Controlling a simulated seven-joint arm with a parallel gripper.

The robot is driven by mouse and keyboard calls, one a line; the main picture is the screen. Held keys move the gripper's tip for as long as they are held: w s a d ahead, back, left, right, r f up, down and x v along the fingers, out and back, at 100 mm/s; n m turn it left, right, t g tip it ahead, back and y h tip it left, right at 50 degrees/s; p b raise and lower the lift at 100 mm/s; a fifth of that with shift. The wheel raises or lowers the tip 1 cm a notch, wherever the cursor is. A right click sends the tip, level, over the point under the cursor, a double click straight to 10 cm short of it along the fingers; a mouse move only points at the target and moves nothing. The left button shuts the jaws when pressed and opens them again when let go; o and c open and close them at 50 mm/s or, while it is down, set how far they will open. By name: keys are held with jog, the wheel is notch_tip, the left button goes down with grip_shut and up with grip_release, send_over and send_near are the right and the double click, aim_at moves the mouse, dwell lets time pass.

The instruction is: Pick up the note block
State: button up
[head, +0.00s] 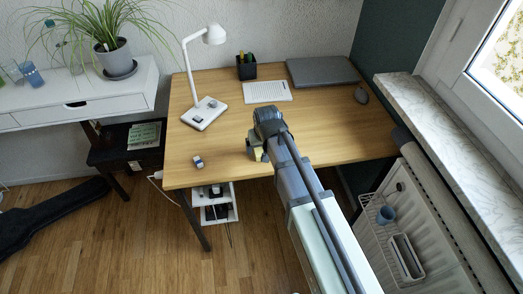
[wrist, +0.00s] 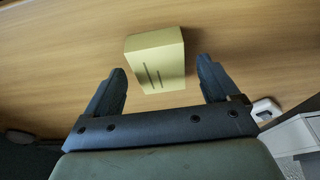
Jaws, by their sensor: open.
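The note block is a pale yellow block (wrist: 155,60) with two dark slits on its near face. In the wrist view it sits on the wooden desk between my open fingers, with a gap on each side, wider on the right. My gripper (wrist: 161,66) is empty, and its fingertips reach partway along the block. I cannot tell how far above the desk the fingertips are. In the head view my gripper (head: 254,154) is low over the front middle of the desk, and my arm largely hides the block.
The desk (head: 330,130) is clear around the block. A small white and dark object (head: 198,161) lies left, near the front edge.

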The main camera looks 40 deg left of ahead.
jog(key=shift+w+a+f, duration=0.1)
jog(key=shift+f, duration=0.35)
jog(key=c, duration=1.2)
jog(key=shift+r, duration=0.1)
